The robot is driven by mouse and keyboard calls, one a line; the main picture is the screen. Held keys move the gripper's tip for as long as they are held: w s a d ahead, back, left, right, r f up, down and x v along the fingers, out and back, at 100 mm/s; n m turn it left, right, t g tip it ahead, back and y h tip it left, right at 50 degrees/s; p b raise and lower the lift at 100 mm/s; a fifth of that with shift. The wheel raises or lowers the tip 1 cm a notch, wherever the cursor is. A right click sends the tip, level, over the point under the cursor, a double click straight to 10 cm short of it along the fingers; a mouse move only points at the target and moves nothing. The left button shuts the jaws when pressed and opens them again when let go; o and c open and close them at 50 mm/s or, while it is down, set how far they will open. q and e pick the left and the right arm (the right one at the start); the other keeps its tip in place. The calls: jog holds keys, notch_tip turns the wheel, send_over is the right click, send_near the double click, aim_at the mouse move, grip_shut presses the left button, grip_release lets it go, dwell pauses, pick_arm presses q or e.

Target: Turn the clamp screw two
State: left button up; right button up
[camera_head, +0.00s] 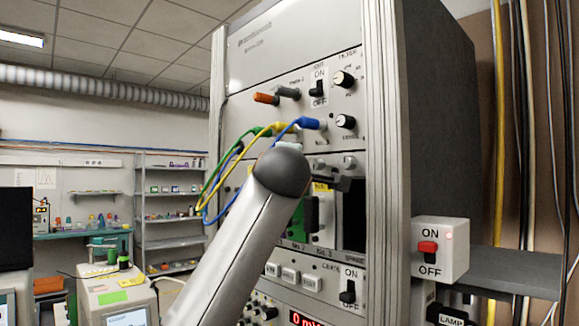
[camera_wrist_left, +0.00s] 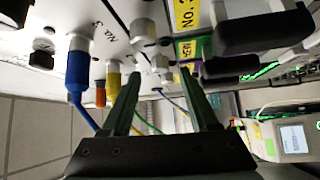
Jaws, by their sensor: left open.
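In the left wrist view, my left gripper (camera_wrist_left: 163,84) reaches up from below with its two dark fingers apart. A row of small metal clamp screws stands on the panel. A nearer screw (camera_wrist_left: 143,30) stands by a yellow tag (camera_wrist_left: 187,14) reading No. 3. The purple tag's number is not readable. In the head view, my left arm covers most of the screws and the fingers; one screw (camera_head: 350,161) shows at right. My right gripper is out of view.
Blue (camera_head: 309,123), yellow and green plugs with looping cables stick out of the rack (camera_head: 385,120) close to my left arm. Dark blocks (camera_wrist_left: 235,65) jut out beside the screws. An ON/OFF box (camera_head: 440,250) is at right. Shelves stand well behind.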

pick_arm(q)
jog(key=shift+w+r, duration=0.15)
jog(key=shift+w, duration=1.45)
grip_shut()
